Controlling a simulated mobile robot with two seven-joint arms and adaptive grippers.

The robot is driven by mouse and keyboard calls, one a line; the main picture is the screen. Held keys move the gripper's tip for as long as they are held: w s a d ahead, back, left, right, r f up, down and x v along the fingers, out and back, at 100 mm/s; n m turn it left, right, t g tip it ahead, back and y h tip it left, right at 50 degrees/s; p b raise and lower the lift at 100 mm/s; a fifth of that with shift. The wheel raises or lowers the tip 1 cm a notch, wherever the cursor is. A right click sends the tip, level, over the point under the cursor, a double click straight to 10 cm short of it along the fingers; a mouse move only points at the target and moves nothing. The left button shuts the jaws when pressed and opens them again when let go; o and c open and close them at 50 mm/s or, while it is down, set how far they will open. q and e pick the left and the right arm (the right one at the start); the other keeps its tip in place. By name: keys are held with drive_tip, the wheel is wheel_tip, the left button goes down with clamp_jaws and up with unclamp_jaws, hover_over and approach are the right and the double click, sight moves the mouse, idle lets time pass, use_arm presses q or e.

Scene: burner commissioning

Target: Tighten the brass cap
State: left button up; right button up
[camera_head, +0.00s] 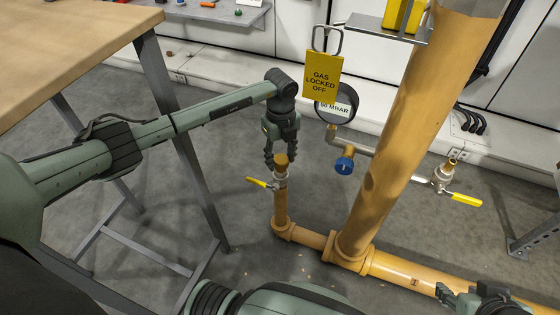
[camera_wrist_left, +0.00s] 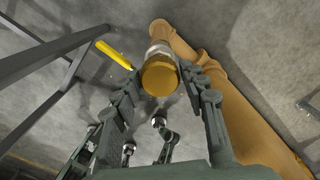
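The brass cap (camera_head: 281,160) sits on top of a short upright yellow pipe, above a valve with a yellow lever (camera_head: 257,183). My left gripper (camera_head: 282,163) points down over the cap, with its fingers apart on either side. In the left wrist view the cap (camera_wrist_left: 159,76) lies between the fingertips (camera_wrist_left: 160,77), with narrow gaps beside it; I see no clear contact. My right gripper (camera_head: 478,300) is only partly in view at the bottom right, and its finger opening is unclear.
A yellow "GAS LOCKED OFF" tag (camera_head: 322,77) and a pressure gauge (camera_head: 336,106) are close behind my left gripper. A thick yellow pipe (camera_head: 395,130) rises to the right. A blue knob (camera_head: 344,166) and another yellow-levered valve (camera_head: 444,177) are nearby. A wooden table (camera_head: 70,45) is at left.

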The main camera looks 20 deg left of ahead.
sight(281, 158)
use_arm(q)
drive_tip(key=shift+o, duration=0.9)
wheel_tip(281, 158, up, 5)
drive_tip(key=p, duration=0.4)
